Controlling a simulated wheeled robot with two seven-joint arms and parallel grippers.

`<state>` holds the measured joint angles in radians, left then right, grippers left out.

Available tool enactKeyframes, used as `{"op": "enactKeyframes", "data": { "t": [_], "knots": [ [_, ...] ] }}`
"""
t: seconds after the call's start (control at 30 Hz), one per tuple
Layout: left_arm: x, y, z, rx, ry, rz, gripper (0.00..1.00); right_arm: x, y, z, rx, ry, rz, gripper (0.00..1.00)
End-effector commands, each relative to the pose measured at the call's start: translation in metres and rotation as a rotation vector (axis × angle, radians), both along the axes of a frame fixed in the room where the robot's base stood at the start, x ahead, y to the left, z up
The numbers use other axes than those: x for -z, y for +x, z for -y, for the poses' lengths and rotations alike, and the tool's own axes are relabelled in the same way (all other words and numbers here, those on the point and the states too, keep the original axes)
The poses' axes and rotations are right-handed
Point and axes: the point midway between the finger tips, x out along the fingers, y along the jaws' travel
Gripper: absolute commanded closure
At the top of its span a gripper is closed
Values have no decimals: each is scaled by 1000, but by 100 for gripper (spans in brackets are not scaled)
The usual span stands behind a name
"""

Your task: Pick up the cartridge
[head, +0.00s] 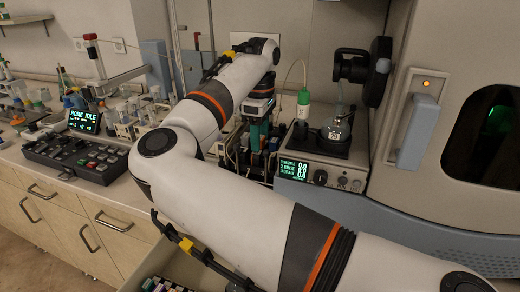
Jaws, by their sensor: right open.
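My right arm crosses the view from the lower right, bends at the left, and reaches back to the bench. Its right gripper (258,116) points down, open, over a cluster of dark and teal upright parts. A teal block (255,136) shows right under the gripper and may be the cartridge; I cannot tell whether the fingers surround or touch it. The fingertips are small and partly lost in the clutter. My left gripper is not in view.
A spectrometer unit (322,172) with a green display stands just right of the gripper, with a green-capped bottle (303,104) and a glass flask (336,128) on it. A control panel (77,155) and a display (84,121) sit at left. Small colored items show at the bottom (160,285).

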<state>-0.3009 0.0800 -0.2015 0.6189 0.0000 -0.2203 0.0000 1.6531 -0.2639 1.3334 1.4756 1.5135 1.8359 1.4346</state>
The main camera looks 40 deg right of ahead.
Motion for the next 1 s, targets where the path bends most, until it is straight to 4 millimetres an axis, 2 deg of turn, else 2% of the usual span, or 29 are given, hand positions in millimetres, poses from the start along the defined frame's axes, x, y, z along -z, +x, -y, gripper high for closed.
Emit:
{"op": "enactKeyframes", "data": {
  "t": [0.2,0.5,0.8,1.0],
  "knots": [
    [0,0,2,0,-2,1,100,2,0,0,-1,0,1,49],
    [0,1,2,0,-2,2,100,2,0,0,0,0,1,97],
    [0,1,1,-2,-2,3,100,0,0,0,0,-1,2,98],
    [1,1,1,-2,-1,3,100,-18,1,1,0,-1,4,98]
  ]
}}
